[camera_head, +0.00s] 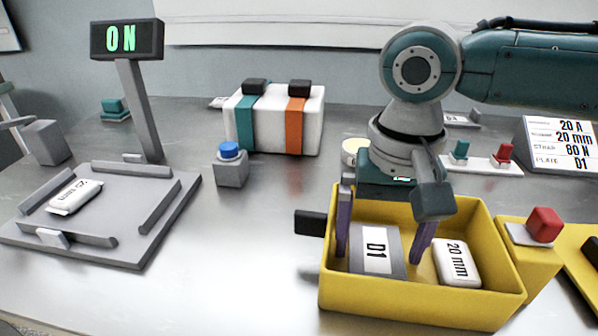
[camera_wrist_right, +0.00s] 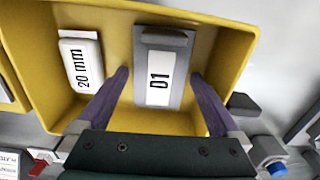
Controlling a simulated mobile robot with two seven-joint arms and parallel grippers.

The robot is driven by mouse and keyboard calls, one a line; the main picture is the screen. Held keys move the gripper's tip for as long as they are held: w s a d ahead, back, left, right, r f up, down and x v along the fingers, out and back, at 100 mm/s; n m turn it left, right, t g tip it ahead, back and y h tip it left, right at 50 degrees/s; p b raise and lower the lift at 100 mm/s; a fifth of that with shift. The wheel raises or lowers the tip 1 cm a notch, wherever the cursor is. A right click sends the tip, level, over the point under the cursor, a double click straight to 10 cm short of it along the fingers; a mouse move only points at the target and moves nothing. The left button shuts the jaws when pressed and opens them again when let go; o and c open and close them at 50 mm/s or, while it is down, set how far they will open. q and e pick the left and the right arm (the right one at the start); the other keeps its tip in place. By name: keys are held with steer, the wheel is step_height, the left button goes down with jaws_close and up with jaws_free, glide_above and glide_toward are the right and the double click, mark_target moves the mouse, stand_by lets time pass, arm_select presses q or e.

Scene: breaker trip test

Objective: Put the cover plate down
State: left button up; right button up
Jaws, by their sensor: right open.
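The cover plate (camera_head: 390,238), a grey plate with a white D1 label, lies in the yellow bin (camera_head: 405,306). The plate also shows in the right wrist view (camera_wrist_right: 178,66), label up, with a dark block at one end. My right gripper (camera_head: 380,258) is open, its two purple fingers reaching down into the bin. In the right wrist view the fingers (camera_wrist_right: 160,75) stand on either side of the plate, with a visible gap on each side. My left gripper is not in view.
A white 20 mm block (camera_head: 457,263) lies beside the plate in the bin. A blue-button box (camera_head: 230,168) stands mid-table. The bare table between fixture and bin is clear.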

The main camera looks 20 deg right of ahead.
mark_target(377, 257)
step_height(377, 257, up, 12)
steer(key=p, duration=0.3)
